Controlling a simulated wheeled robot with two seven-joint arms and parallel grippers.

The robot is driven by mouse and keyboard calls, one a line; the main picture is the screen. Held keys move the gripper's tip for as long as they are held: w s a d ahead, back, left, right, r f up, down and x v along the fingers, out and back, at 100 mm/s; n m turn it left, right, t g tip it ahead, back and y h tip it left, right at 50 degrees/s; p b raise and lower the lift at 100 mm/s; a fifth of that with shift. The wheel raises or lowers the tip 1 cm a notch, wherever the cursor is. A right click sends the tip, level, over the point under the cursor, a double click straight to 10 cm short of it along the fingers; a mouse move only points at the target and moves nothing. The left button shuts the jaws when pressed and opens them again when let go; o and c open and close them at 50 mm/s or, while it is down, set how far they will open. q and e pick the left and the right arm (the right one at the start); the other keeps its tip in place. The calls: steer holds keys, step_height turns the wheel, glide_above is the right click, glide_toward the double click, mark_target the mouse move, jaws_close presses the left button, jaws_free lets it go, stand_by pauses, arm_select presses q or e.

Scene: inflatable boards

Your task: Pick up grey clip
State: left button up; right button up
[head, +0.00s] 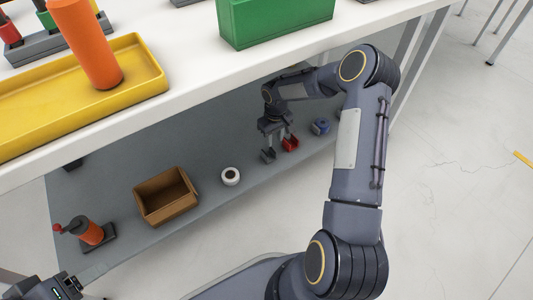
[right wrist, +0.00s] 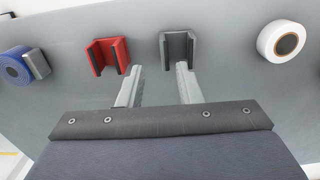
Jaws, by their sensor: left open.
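The grey clip (head: 268,156) lies on the lower shelf under the table, beside a red clip (head: 290,145). In the right wrist view the grey clip (right wrist: 177,48) is a U-shaped block just beyond the right-hand fingertip, and the red clip (right wrist: 107,55) is beyond the left-hand one. My right gripper (head: 276,140) reaches in over the shelf close to both clips. Its fingers (right wrist: 158,72) are apart with nothing between them. Whether a fingertip touches the grey clip cannot be told. My left gripper (head: 68,287) is at the bottom left, only partly in view, away from the clips.
On the shelf are a white roll (head: 230,176), a blue roll (head: 321,127), an open brown box (head: 142,202) and an orange-and-black object (head: 90,232). The tabletop edge (head: 215,82) overhangs the shelf, with a yellow tray (head: 40,120) and green box (head: 275,22) on top.

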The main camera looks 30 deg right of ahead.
mark_target(273, 149)
steer(key=f+b, duration=0.1)
steer(key=f, duration=0.1)
steer(key=f+b, duration=0.1)
steer(key=f, duration=0.1)
steer(key=f+b, duration=0.1)
steer(key=f, duration=0.1)
steer(key=shift+a+f, duration=0.25)
steer(key=shift+f, duration=0.05)
steer(key=shift+r, duration=0.1)
jaws_close()
